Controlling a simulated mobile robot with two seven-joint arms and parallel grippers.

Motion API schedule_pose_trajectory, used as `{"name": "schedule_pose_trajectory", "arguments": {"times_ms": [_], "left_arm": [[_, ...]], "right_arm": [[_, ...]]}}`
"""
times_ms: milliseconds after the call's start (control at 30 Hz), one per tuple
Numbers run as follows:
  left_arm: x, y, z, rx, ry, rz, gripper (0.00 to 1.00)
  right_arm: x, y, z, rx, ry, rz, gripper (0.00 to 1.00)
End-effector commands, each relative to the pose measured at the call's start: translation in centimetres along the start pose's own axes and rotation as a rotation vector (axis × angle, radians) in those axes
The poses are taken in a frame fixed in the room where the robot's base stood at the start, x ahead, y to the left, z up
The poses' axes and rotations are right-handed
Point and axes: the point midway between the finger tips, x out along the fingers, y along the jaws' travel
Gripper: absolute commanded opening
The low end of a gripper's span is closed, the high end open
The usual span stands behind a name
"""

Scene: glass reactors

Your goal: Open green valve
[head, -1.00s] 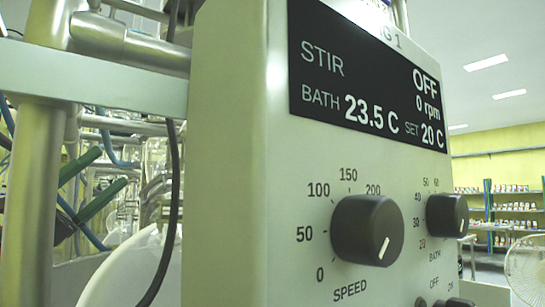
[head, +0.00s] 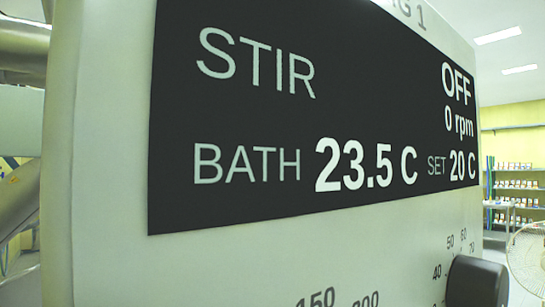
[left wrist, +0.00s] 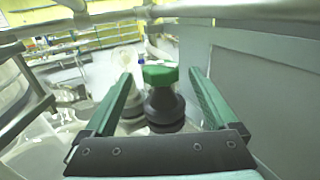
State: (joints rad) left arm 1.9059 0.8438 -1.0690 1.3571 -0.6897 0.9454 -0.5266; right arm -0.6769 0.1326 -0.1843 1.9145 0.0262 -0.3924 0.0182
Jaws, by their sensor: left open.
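In the left wrist view, the green valve (left wrist: 160,75) shows as a green cap on top of a dark, rounded body (left wrist: 165,108). My left gripper (left wrist: 168,88) is open, with one green finger on each side of the valve and a visible gap to each. I cannot tell how deep the valve sits between the fingers. The head view does not show the valve or my left gripper. My right gripper is in neither view.
A control box with a black display (head: 310,120) fills most of the head view, very close. It reads STIR OFF and BATH 23.5 C. A black knob (head: 477,282) is at lower right. In the left wrist view, a grey panel (left wrist: 255,85) stands right of the gripper.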

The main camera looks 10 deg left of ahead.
Motion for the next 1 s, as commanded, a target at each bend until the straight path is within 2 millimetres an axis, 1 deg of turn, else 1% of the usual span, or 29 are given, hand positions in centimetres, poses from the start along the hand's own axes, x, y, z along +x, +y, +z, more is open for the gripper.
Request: {"name": "schedule_pose_trajectory", "arguments": {"times_ms": [300, 467, 600, 833, 1000], "left_arm": [[4.9, -0.2, 0.2, 0.001, 0.003, -0.005, 0.92], [6.6, -0.1, 0.1, 0.000, 0.001, -0.004, 0.92], [7.2, -0.1, 0.1, 0.000, -0.001, -0.002, 0.92], [7.2, -0.1, 0.0, 0.000, -0.001, -0.002, 0.92], [7.2, -0.1, 0.0, -0.001, -0.001, -0.002, 0.73]], "right_arm": [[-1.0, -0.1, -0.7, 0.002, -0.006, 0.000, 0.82], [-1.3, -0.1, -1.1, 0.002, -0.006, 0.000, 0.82], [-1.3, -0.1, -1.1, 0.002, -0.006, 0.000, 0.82], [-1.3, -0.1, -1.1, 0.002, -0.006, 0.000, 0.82], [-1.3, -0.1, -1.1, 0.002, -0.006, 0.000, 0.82]]}}
